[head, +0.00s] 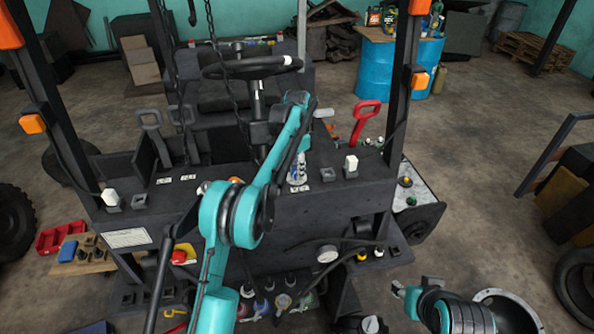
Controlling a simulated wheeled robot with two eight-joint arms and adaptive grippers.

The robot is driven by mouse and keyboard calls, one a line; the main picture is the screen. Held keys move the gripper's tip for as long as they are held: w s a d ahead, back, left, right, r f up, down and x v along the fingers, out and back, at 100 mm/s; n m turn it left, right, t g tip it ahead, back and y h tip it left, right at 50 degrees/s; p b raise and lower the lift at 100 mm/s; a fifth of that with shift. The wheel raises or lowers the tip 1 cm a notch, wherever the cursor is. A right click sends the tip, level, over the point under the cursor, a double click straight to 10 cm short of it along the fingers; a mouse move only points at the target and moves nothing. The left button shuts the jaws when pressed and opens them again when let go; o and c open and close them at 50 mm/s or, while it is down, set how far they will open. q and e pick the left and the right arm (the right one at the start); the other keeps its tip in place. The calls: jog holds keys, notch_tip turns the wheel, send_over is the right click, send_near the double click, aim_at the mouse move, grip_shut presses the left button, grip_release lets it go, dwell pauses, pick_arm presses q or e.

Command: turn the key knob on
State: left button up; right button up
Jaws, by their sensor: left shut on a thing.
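The forklift's dark dashboard (230,182) spans the middle of the head view, below the steering wheel (252,66). My left arm reaches up across it, and its hand points down at the right half of the panel. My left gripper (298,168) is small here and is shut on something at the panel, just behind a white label. The key knob is not clearly visible; the fingers and arm cover that spot, so I cannot tell its angle.
A white-topped switch (351,164) and a red lever (366,121) stand right of the left gripper. Another white switch (110,197) is at the panel's left. Dark posts rise on both sides. A round gauge (327,254) sits below the panel. A blue barrel (389,68) stands behind.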

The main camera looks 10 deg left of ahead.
pick_arm(q)
jog(key=shift+m, duration=1)
jog(key=o, duration=1.2)
jog(key=shift+c, duration=0.2)
notch_tip(320, 180, up, 8)
jog(key=shift+f, duration=0.25)
